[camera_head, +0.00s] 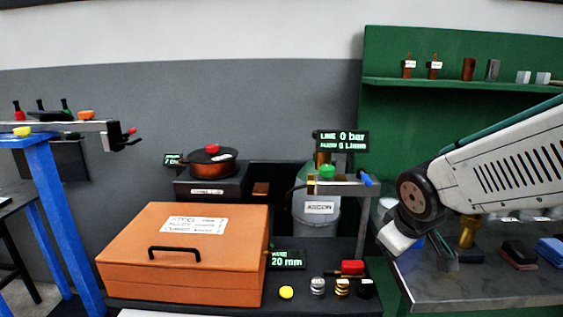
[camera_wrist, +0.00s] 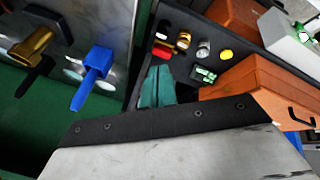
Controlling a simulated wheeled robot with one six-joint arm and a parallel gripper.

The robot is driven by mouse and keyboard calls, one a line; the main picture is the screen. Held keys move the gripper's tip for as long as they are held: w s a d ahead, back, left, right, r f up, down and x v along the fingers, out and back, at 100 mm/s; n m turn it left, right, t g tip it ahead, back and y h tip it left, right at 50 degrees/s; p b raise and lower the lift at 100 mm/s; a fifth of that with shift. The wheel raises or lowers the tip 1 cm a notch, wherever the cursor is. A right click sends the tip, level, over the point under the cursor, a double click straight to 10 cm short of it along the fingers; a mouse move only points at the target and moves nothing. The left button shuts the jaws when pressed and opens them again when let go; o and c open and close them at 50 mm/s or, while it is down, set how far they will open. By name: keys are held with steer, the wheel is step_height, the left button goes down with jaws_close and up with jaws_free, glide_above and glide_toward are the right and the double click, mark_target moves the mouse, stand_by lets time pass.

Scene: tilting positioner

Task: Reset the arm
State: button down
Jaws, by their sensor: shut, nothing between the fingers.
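My arm comes in from the right in the camera_head view, over the grey bench, with its wrist low near the bench's left edge. In the wrist view my gripper (camera_wrist: 159,74) shows as two teal fingers lying together beyond a dark edge and a pale body. It is shut and empty. No object is held. The fingertips are hard to make out in the camera_head view.
An orange case (camera_head: 182,252) stands on the dark table, with coloured caps (camera_head: 317,286) beside it. An argon cylinder (camera_head: 321,214) stands behind. The grey bench (camera_head: 482,283) holds dark blocks (camera_head: 519,254). A blue stand (camera_head: 62,220) is at left; a green shelf (camera_head: 460,84) is at back right.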

steer(key=s+d+r+m+g, duration=0.1)
steer(key=s+r+m+g, duration=0.1)
steer(key=s, duration=0.9)
steer(key=s+d+r+m+g, duration=0.2)
steer(key=s+r+m, duration=0.1)
steer(key=s, duration=0.7)
steer(key=shift+s+d+m+y, duration=0.15)
steer(key=shift+s+m+y, duration=0.25)
steer(key=shift+m, duration=0.3)
steer(key=shift+w, duration=0.1)
stand_by(1.2)
